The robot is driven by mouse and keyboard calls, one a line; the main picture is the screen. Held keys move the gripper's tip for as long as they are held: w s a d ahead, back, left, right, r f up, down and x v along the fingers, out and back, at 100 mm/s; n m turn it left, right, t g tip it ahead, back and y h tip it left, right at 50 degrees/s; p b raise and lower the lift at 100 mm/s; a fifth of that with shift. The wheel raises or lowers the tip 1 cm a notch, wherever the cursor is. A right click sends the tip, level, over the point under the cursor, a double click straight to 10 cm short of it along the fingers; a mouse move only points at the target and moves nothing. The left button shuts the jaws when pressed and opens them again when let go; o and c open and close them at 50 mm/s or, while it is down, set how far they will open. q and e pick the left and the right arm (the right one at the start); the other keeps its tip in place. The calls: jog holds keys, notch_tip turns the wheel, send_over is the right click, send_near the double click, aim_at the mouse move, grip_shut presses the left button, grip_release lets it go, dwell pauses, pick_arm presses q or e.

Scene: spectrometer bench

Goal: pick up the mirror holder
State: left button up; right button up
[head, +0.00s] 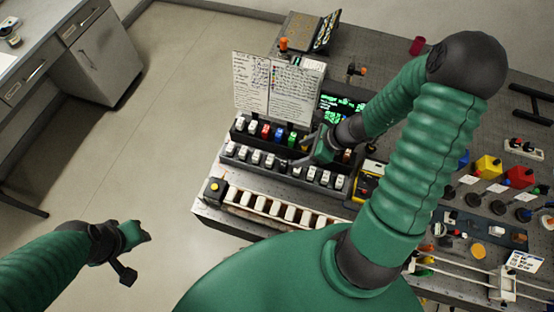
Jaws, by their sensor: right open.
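I cannot tell for certain which part is the mirror holder; small coloured and white parts stand in a black rack (240,136), with a row of grey-white parts (256,157) in front. My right gripper (300,160) is open over the right part of these rows, its fingers pointing left and close to the parts. Whether it touches any part is too small to tell. It hides some of the parts behind it. My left gripper (133,252) is over the floor at lower left, away from the bench; its jaws are not clear.
A long tray of white blocks (262,208) lies along the bench's front edge. Written white sheets (275,88) and a green-lit screen (340,104) stand behind the racks. Yellow and red boxes (489,167) and other parts crowd the right side. Open floor lies left.

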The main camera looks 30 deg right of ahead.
jog(key=b, duration=0.2)
send_near(285, 163)
notch_tip(285, 163, down, 3)
jog(key=a, duration=0.2)
jog(key=w+f, duration=0.1)
jog(key=f, duration=0.1)
jog(key=w+a+f+b, duration=0.1)
jog(key=w, duration=0.1)
jog(key=w+f+b, duration=0.1)
jog(key=f, duration=0.1)
jog(key=shift+w+a+f, duration=0.2)
jog(key=shift+a+f, duration=0.05)
jog(key=shift+f, duration=0.1)
jog(key=shift+a+f, duration=0.1)
jog(key=shift+f, duration=0.1)
jog(key=shift+s+r, duration=0.1)
pick_arm(q)
jog(key=f, duration=0.1)
jog(key=s+f, duration=0.1)
jog(key=f, duration=0.2)
jog(key=shift+s+d+f, duration=0.1)
jog(key=shift+s+f, duration=0.05)
jog(key=shift+s, duration=0.15)
pick_arm(e)
grip_shut()
